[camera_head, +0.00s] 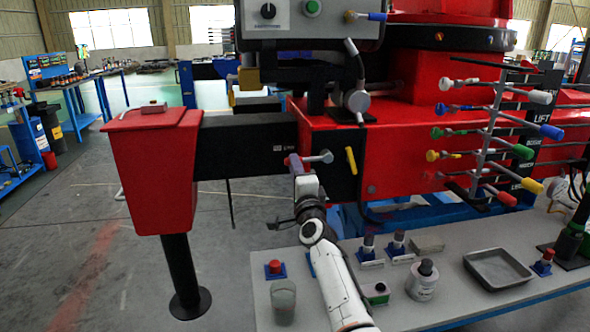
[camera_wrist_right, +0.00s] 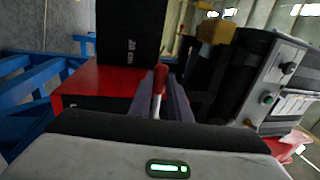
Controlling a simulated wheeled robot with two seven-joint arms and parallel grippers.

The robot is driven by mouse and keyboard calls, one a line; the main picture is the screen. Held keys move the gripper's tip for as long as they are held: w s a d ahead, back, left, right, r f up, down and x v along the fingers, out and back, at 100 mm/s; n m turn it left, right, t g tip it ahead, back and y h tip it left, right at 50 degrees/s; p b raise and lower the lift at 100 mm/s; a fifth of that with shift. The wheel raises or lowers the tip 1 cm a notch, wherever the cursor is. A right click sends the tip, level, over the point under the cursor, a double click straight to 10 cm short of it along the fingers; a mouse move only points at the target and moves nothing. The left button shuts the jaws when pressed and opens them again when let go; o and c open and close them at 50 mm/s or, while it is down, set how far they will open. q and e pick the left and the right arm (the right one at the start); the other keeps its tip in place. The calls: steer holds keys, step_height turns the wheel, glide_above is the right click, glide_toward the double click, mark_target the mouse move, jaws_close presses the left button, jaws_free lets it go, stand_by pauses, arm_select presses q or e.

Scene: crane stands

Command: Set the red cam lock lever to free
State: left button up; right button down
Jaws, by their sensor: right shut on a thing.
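The red cam lock lever (camera_wrist_right: 159,79) shows in the right wrist view as a red grip on a pale metal shaft. It stands between the two fingers of my right gripper, which are shut on it. In the head view, my right gripper (camera_head: 297,172) is at the front face of the red crane beam, by the dark boom section; the fingers cover most of the lever there. A grey ball-ended handle (camera_head: 324,157) sticks out just right of the fingers. I cannot read any lock or free marking. My left gripper is not in view.
A yellow lever (camera_head: 351,160) sits close to the right of my gripper. A red outrigger box (camera_head: 150,165) with a black leg stands left. Below is a bench (camera_head: 400,310) with cups, a tray (camera_head: 498,268) and buttons. Several coloured control levers (camera_head: 485,140) project at the right.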

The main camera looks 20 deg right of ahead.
steer(key=shift+r+m, duration=0.2)
steer(key=shift+m, duration=0.1)
steer(key=c, duration=1.6)
jaws_free()
steer(key=shift+r, duration=0.1)
steer(key=shift+c, duration=0.2)
steer(key=shift+s, duration=0.1)
steer(key=v, duration=1)
steer(key=shift+p, duration=0.4)
steer(key=shift+a, duration=0.1)
